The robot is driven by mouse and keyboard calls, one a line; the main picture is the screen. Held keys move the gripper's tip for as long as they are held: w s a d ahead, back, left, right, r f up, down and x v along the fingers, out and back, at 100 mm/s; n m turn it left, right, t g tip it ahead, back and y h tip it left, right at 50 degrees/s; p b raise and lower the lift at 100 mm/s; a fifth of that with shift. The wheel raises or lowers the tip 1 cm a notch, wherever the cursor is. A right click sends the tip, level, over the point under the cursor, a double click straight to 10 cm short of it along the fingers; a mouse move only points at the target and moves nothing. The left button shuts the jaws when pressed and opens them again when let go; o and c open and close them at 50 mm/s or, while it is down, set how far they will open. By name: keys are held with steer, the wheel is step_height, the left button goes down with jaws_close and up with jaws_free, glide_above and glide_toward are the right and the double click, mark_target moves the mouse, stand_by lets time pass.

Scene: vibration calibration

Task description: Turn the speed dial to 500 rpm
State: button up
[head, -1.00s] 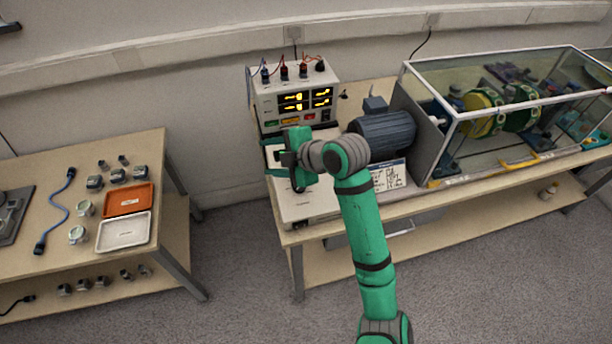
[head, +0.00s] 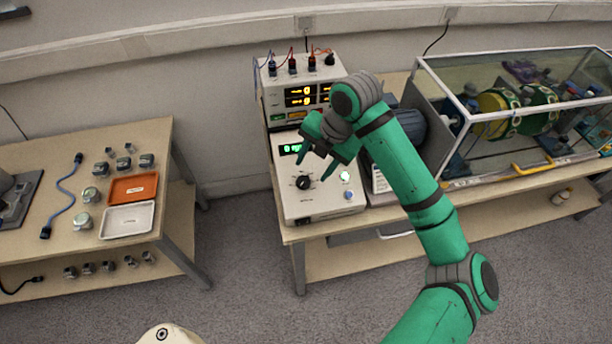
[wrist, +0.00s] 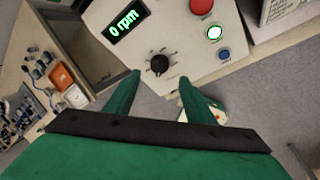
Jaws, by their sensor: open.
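The speed dial (head: 303,183) is a black knob on the sloped front of a pale control box (head: 328,205). It also shows in the wrist view (wrist: 159,64), between and beyond my fingertips. I cannot tell whether either finger touches the box. A lit green button (wrist: 214,33), a blue button (wrist: 225,55) and a red button (wrist: 202,5) sit right of the dial.
A power unit (head: 270,98) with lit yellow readouts stands behind the box. A dark motor and a glass-walled enclosure (head: 520,125) stand to the right. A separate table at left holds an orange tray (head: 133,188), a white tray (head: 127,220), a blue cable and small parts.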

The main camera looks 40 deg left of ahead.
mark_target(305, 179)
steer(key=x, duration=0.5)
steer(key=shift+w+f, duration=0.1)
steer(key=shift+f, duration=0.2)
steer(key=shift+a+f, duration=0.35)
steer(key=shift+f, duration=0.35)
steer(key=c, duration=1)
